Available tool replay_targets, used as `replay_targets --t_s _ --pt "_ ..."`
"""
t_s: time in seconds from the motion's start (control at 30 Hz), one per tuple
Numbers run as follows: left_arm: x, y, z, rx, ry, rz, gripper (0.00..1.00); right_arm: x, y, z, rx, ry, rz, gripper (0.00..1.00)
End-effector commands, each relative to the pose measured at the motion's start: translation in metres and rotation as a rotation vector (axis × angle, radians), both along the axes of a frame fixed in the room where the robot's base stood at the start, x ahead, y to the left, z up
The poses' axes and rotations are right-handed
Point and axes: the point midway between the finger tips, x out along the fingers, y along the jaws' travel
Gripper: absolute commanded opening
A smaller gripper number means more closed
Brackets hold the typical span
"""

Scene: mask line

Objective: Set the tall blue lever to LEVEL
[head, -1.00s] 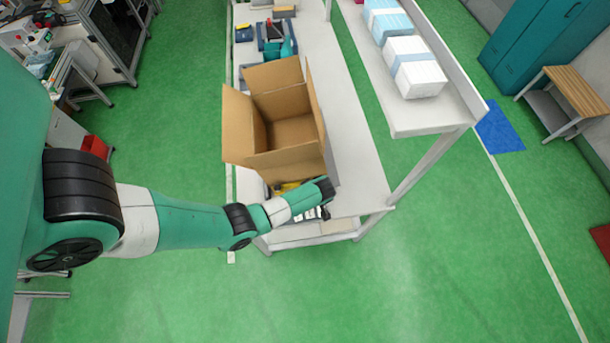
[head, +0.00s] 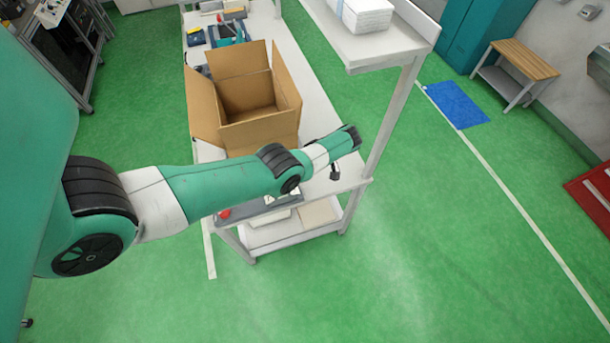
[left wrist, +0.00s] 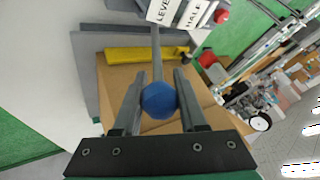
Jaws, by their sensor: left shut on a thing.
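The lever's blue ball knob (left wrist: 159,100) sits between the fingers of my left gripper (left wrist: 159,73) in the left wrist view, and the gripper is shut on it. The grey lever shaft (left wrist: 156,48) runs from the knob toward a white plate reading LEVEL (left wrist: 165,10). A second white plate (left wrist: 195,14), seemingly HALF, stands beside it. In the head view my left gripper (head: 335,172) is over the near right end of the bench; the lever is too small or hidden to make out there. My right gripper is not in view.
An open cardboard box (head: 250,125) stands on the bench (head: 325,110) behind my left arm. A shelf (head: 385,45) on a post rises to the right. A red button (head: 225,213) is on the bench's near edge. A yellow bar (left wrist: 140,54) lies behind the lever shaft.

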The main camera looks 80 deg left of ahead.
Motion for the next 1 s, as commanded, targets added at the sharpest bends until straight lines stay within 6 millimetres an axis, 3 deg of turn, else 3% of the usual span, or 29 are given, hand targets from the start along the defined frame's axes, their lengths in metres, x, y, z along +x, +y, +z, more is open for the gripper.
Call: replay_targets --t_s 0.33,0.37,0.53,0.83,1.0 --pt "0.000 0.002 -0.002 -0.001 0.000 0.000 0.00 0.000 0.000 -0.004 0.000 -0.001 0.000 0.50" --pt "0.000 0.002 -0.002 -0.002 -0.001 0.000 0.43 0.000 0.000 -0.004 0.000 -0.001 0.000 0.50" --pt "0.000 0.002 -0.002 -0.001 0.002 0.000 0.71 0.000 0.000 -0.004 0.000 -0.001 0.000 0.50" --pt "0.001 0.002 0.000 0.000 0.004 0.002 0.71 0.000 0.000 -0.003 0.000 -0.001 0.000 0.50" --pt "0.012 -0.004 0.016 0.001 0.001 0.000 0.71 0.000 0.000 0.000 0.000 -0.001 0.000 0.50"
